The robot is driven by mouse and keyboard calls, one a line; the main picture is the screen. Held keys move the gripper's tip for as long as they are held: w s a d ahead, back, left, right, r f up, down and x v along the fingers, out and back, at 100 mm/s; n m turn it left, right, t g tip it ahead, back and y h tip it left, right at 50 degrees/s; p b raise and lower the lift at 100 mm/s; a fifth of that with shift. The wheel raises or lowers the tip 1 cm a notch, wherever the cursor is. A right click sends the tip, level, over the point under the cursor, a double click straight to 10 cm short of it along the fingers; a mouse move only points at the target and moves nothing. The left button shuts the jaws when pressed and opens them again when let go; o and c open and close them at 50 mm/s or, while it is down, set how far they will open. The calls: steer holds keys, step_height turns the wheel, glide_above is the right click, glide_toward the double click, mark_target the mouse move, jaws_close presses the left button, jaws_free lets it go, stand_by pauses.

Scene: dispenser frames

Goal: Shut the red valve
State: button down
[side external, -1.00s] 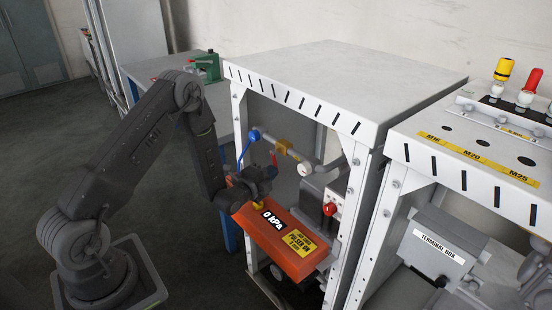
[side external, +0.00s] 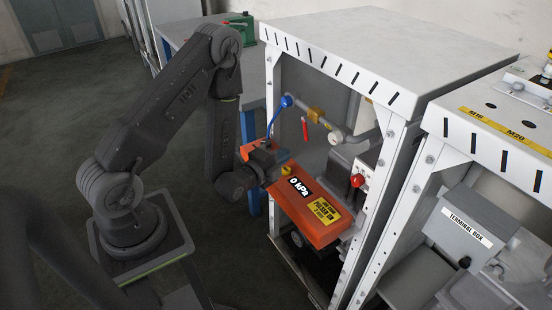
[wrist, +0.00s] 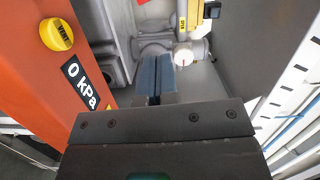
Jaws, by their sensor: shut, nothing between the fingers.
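The red valve has a red lever (side external: 305,129) that hangs down beside the grey pipe, across the pipe's run, below a yellow valve body (side external: 315,115). In the wrist view the yellow body (wrist: 184,18) is at the top, and a small bit of red shows at the top edge. My gripper (side external: 268,160) is at the open left side of the cabinet, left of and below the red lever, and apart from it. In the wrist view its blue-grey fingers (wrist: 155,75) are together with nothing between them.
A blue lever (side external: 276,120) stands close above my gripper. An orange box (side external: 310,215) with a 0 kPa display and a yellow vent knob (wrist: 56,34) lies beside it. A white gauge (side external: 335,137), a red knob (side external: 357,181) and the cabinet's white post (side external: 360,230) are to the right.

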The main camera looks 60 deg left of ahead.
steer(key=shift+s+d, duration=0.25)
steer(key=shift+s, duration=0.9)
